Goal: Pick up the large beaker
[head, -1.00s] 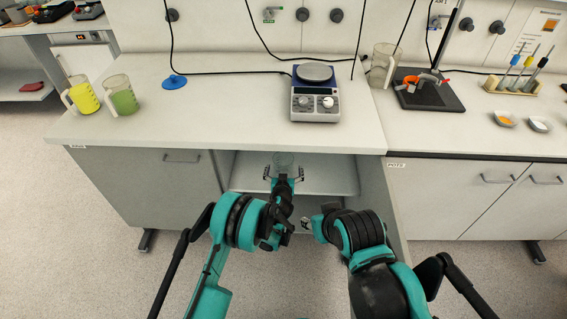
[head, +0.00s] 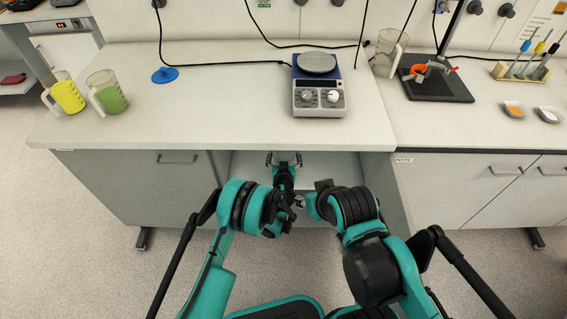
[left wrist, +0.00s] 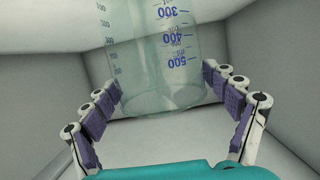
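The large beaker (left wrist: 160,62) is clear glass with blue volume marks, which appear upside down in the left wrist view. It stands inside the shelf space under the counter; in the head view the counter edge hides it. My left gripper (head: 284,158) reaches into that space. In the left wrist view its fingers (left wrist: 164,98) are spread wide, one on each side of the beaker's lower part. The fingertips are close to the glass; I cannot tell whether they touch. My right gripper (head: 304,203) is near the left forearm, mostly hidden by its own arm.
The counter (head: 220,105) overhangs the shelf space. On it stand a hotplate stirrer (head: 318,85), a yellow jug (head: 68,97), a green jug (head: 108,95) and an empty jug (head: 388,55). Shelf walls (left wrist: 275,70) enclose the left gripper.

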